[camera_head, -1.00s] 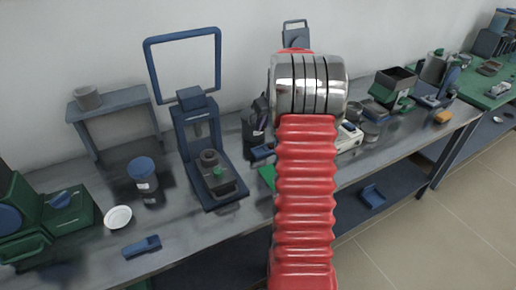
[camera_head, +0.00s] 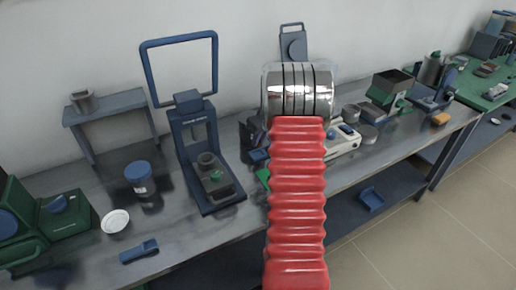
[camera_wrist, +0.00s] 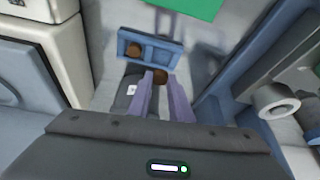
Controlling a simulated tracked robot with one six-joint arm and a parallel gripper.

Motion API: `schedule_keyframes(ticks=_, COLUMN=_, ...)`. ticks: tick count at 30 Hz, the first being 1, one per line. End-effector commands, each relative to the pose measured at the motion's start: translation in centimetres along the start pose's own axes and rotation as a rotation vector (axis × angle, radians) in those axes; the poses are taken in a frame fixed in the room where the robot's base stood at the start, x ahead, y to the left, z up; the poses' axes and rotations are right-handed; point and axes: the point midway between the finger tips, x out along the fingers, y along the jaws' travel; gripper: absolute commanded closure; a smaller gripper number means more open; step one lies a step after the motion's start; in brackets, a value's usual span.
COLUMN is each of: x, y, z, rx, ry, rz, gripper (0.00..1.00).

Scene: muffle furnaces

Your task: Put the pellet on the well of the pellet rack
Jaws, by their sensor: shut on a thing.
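In the wrist view, the two purple fingers of my gripper (camera_wrist: 164,84) are shut on a small brown pellet (camera_wrist: 159,75) at their tips. A blue pellet rack (camera_wrist: 172,55) lies just beyond the fingertips. A brown round shape (camera_wrist: 133,49) shows in the rack's left part; I cannot tell whether it is another pellet or a well. The held pellet appears near the rack's lower edge; whether it touches the rack is unclear. In the head view my arm hides the gripper, the pellet and most of the rack area.
A dark container with a white label (camera_wrist: 131,90) stands left of the fingers. A blue press (camera_head: 198,145) stands left of my arm. A labelled jar (camera_head: 140,178), a white dish (camera_head: 115,221) and a blue tool (camera_head: 139,251) are on the bench's left.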

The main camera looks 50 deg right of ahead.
Motion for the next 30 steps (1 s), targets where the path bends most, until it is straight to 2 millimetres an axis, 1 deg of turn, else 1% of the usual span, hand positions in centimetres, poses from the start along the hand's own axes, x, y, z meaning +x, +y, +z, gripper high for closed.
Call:
schedule_keyframes(ticks=10, x=0.3, y=0.0, z=0.2, rx=0.001, ry=-0.001, rz=-0.001, gripper=1.00)
schedule_keyframes(ticks=19, x=3.3, y=0.1, z=1.4, rx=0.002, ry=-0.001, rz=0.000, gripper=1.00)
schedule_keyframes(ticks=30, x=3.6, y=0.1, z=1.6, rx=0.002, ry=0.000, rz=0.000, gripper=1.00)
